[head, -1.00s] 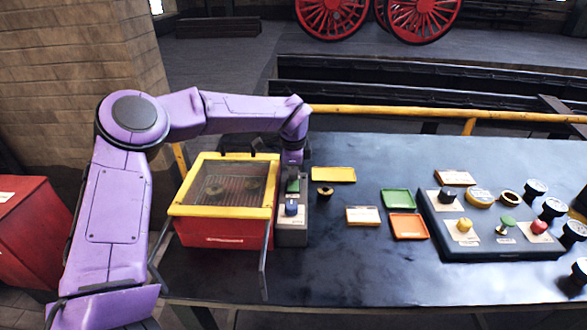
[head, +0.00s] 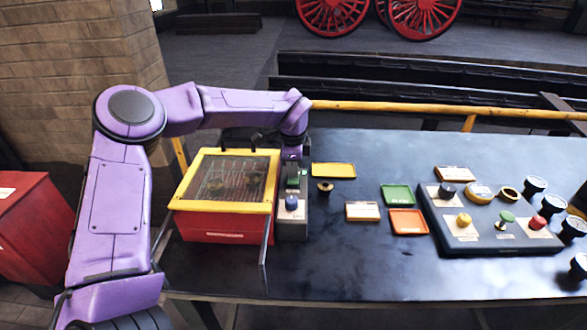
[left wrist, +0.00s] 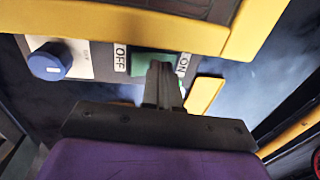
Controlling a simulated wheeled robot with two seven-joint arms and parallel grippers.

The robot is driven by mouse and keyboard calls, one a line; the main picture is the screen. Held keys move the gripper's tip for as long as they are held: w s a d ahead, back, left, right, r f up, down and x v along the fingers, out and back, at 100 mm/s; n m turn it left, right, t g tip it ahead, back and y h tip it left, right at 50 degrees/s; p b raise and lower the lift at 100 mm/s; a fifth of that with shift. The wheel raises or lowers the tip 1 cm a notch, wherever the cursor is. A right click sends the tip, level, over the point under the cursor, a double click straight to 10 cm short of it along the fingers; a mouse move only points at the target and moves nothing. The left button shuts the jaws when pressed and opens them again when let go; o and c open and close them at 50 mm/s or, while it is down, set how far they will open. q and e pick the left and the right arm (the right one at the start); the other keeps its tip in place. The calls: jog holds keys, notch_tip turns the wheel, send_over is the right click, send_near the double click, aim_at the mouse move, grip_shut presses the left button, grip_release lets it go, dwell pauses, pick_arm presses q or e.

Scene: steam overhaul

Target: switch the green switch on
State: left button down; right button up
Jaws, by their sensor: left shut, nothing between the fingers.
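The green switch (head: 292,182) is on a narrow grey panel (head: 292,228) at the right side of a yellow-rimmed red box. In the left wrist view the green switch (left wrist: 147,62) lies between an OFF label and an ON label. My left gripper (left wrist: 163,72) is shut and empty, its tips over the ON end of the switch. I cannot tell whether they touch it. In the head view my left gripper (head: 293,158) is just beyond the switch and partly hidden by its own wrist. A bright green patch shows by the switch. My right gripper is out of view.
A blue knob (head: 291,202) sits in front of the switch. The red box (head: 208,228) has a clear lid over a grid. Coloured trays, including a yellow one (head: 333,170), and a control panel (head: 480,245) lie to the right. The front middle of the table is clear.

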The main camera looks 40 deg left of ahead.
pick_arm(q)
jog(key=shift+s+d, duration=0.1)
jog(key=shift+r, duration=0.4)
jog(key=r, duration=0.1)
jog(key=r+p, duration=0.2)
jog(key=shift+w+a+r, duration=0.25)
jog(key=shift+w+r, duration=0.05)
notch_tip(320, 180, up, 10)
jog(key=w+b, duration=0.1)
jog(key=b, duration=0.1)
jog(key=shift+w+a+f, duration=0.2)
jog(key=shift+a+f, duration=0.05)
jog(key=shift+a, duration=0.2)
